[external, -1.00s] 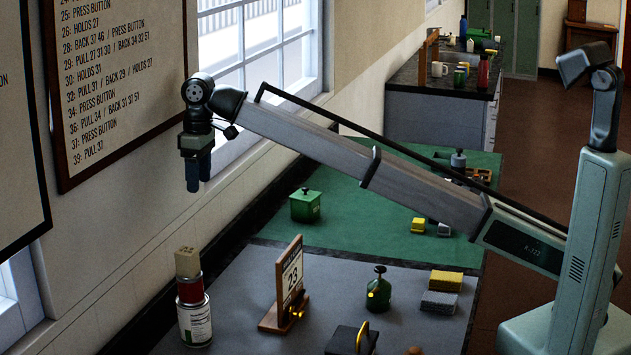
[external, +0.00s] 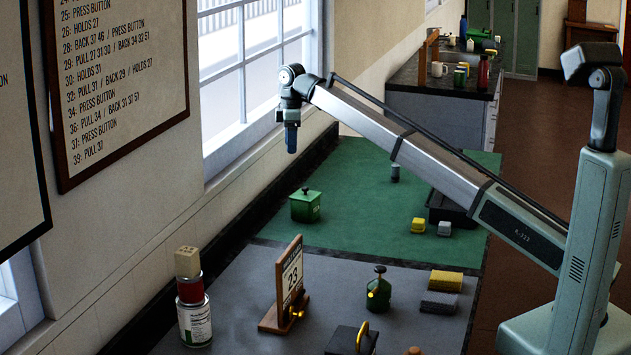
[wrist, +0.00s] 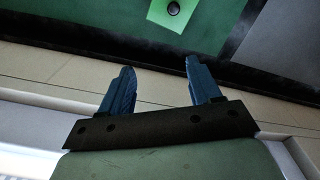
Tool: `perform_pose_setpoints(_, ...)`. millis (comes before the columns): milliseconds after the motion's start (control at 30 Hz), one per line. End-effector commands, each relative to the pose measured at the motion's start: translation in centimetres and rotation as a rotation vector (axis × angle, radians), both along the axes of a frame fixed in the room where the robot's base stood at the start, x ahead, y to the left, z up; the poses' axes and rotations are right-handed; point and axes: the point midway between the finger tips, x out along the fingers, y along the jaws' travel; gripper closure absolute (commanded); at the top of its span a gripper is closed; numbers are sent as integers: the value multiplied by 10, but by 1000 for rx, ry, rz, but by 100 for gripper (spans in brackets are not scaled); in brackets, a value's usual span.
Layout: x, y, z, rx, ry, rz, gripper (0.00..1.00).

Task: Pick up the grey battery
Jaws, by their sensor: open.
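A small dark grey cylinder with a lighter top (external: 395,173), which looks like the grey battery, stands upright on the green mat, just behind my arm in the external view. My gripper (external: 291,150) hangs fingers down near the window wall, high and to the left of the cylinder, apart from it. In the wrist view its two blue fingers (wrist: 158,88) are spread with nothing between them. The cylinder does not show in the wrist view.
A green lidded box (external: 305,206) stands on the mat; its top also shows in the wrist view (wrist: 175,12). My arm hides part of the mat's far right.

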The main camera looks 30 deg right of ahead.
Motion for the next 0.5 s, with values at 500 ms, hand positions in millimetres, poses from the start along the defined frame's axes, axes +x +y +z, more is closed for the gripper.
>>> perform_pose_setpoints(500, 83, -284, -48, -14, 7, 178, 37)
